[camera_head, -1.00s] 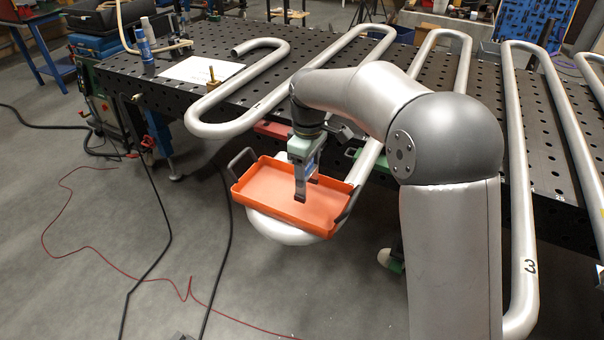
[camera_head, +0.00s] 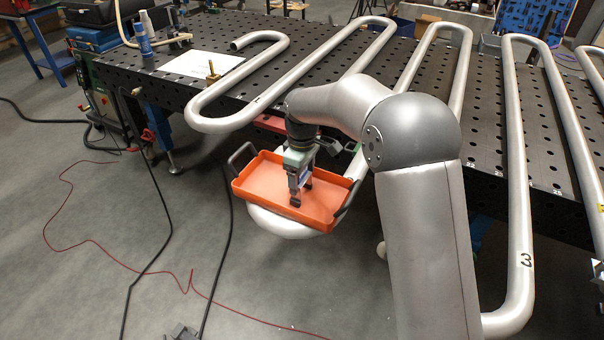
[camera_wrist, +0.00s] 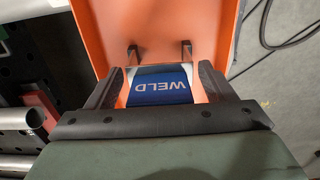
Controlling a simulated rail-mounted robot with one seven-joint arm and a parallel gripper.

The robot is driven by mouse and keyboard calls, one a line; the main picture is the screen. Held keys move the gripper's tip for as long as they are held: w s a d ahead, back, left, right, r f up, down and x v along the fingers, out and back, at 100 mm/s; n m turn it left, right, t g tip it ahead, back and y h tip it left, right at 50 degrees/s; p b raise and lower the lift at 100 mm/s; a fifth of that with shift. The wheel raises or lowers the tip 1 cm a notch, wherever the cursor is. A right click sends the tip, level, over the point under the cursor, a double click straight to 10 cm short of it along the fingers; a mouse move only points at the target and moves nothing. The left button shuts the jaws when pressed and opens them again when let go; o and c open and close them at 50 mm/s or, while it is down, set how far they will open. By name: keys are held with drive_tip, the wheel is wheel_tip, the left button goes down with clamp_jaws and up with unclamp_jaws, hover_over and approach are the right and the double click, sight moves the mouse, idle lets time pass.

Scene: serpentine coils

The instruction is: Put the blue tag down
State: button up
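The blue tag (camera_wrist: 160,86), with "WELD" in white letters that read upside down, sits between the fingers of my gripper (camera_wrist: 160,52) in the wrist view. The fingers stand apart by about the tag's width and appear closed on its edges. In the head view my gripper (camera_head: 302,197) points down into the orange tray (camera_head: 258,192), its fingertips at or just above the tray floor. A small patch of the blue tag (camera_head: 305,174) shows between the fingers there. Whether the tag touches the tray is hard to tell.
The tray has raised walls and dark handles (camera_head: 240,155). Behind it is a black perforated table (camera_head: 345,95) with silver serpentine pipes (camera_head: 215,127). A white sheet (camera_head: 200,65) and a spray can (camera_head: 143,40) are at its left. The rest of the tray floor looks clear.

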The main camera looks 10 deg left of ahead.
sight(305, 179)
drive_tip(key=shift+o, duration=0.4)
wheel_tip(305, 179, up, 12)
drive_tip(key=shift+r+b, duration=0.2)
drive_tip(key=shift+b, duration=0.5)
drive_tip(key=s+d+r+m, duration=0.1)
drive_tip(key=s+d+m, duration=0.35)
drive_tip(key=d, duration=0.55)
drive_tip(key=s+d+m, duration=0.3)
drive_tip(key=s+d, duration=0.3)
drive_tip(key=d, duration=0.3)
drive_tip(key=s+d+f+m, duration=0.3)
drive_tip(key=s+d+m, duration=0.1)
drive_tip(key=s, duration=0.5)
drive_tip(key=s+d+f+m, duration=0.4)
drive_tip(key=s+d, duration=0.3)
drive_tip(key=s, duration=0.2)
drive_tip(key=shift+s+d+f+t, duration=0.2)
drive_tip(key=shift+d+t, duration=0.1)
drive_tip(key=shift+t, duration=0.1)
